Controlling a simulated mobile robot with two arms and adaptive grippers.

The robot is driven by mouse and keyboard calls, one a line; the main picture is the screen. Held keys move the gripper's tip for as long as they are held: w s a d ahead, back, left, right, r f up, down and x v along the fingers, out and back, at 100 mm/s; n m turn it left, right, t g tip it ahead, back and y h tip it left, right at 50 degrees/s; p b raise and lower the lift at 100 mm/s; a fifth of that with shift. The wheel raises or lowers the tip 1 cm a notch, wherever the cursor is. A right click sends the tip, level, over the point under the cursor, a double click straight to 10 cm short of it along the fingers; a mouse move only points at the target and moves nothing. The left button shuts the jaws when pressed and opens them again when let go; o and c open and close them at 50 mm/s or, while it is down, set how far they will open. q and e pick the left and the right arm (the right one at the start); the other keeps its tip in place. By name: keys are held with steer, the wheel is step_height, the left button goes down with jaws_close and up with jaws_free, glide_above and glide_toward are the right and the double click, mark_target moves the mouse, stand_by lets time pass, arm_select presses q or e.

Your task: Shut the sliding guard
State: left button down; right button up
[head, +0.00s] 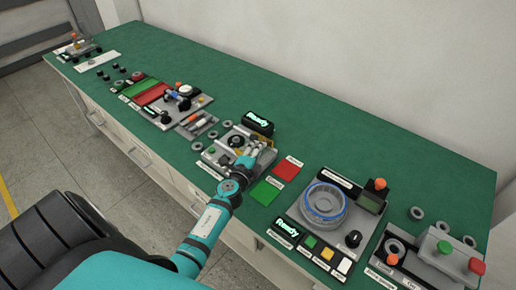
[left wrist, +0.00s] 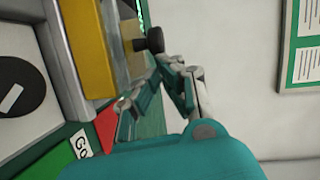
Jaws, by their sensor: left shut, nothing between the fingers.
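The sliding guard is a yellow-framed panel (left wrist: 88,45) with a black knob (left wrist: 150,40) on its edge, seen close in the left wrist view. In the head view it belongs to the middle station (head: 222,150), where my left gripper (head: 254,158) hides much of it. My left gripper (left wrist: 163,72) is shut and empty, with its fingertips right beside the knob. I cannot tell whether they touch it. How far along its track the guard stands is not clear. My right gripper is not in view.
Red (head: 288,170) and green (head: 265,192) pads lie right of the station, and a black "Ready" display (head: 259,122) stands behind it. A round blue-ringed fixture (head: 324,202) is farther right. Green bench top (head: 330,120) is clear towards the wall.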

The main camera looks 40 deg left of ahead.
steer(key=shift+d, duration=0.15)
arm_select(q)
steer(key=shift+a, duration=0.4)
steer(key=a, duration=0.3)
steer(key=a+b, duration=0.1)
steer(key=a, duration=0.5)
steer(key=shift+w, duration=0.4)
steer(key=shift+r, duration=0.1)
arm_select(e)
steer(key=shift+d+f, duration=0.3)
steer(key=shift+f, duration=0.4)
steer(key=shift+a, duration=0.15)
